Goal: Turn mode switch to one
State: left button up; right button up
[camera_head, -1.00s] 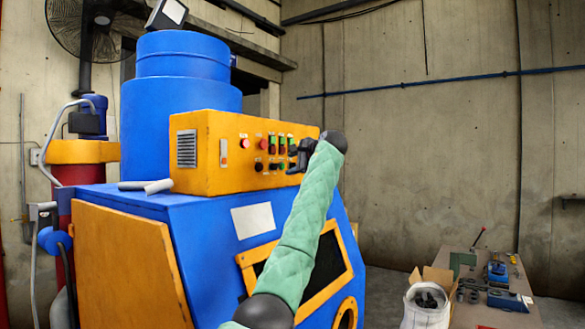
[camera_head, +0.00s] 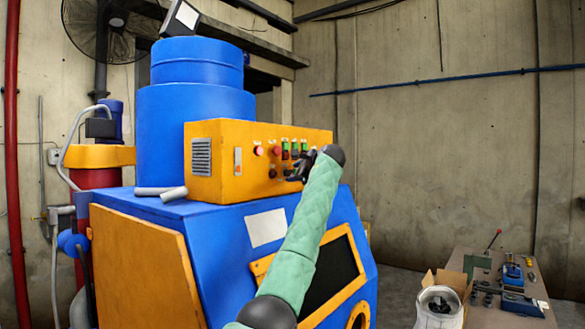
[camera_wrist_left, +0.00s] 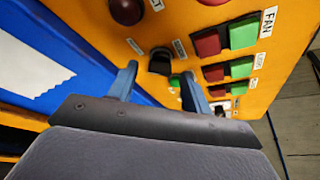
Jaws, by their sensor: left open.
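The orange control panel (camera_head: 225,160) sits on top of the blue drum blaster (camera_head: 225,225). In the left wrist view, a black rotary switch (camera_wrist_left: 160,61) on the panel shows between and just beyond the fingertips of my left gripper (camera_wrist_left: 158,82). That gripper is open and nothing is between its fingers. The switch's small label is too blurred to read. In the head view, my left gripper (camera_head: 303,168) is close in front of the panel, at its right part, and partly hides the lower controls. My right gripper is not in view.
Red and green button pairs (camera_wrist_left: 225,40), one labelled FAN, lie right of the switch. A dark red round button (camera_wrist_left: 127,10) is above it. A table with tools (camera_head: 500,285) stands at right.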

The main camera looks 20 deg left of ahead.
pick_arm(q)
jog(key=shift+p+x, duration=0.3)
jog(key=shift+x, duration=0.5)
jog(key=shift+w, duration=0.1)
jog(key=c, duration=1)
jog(key=shift+f, duration=0.1)
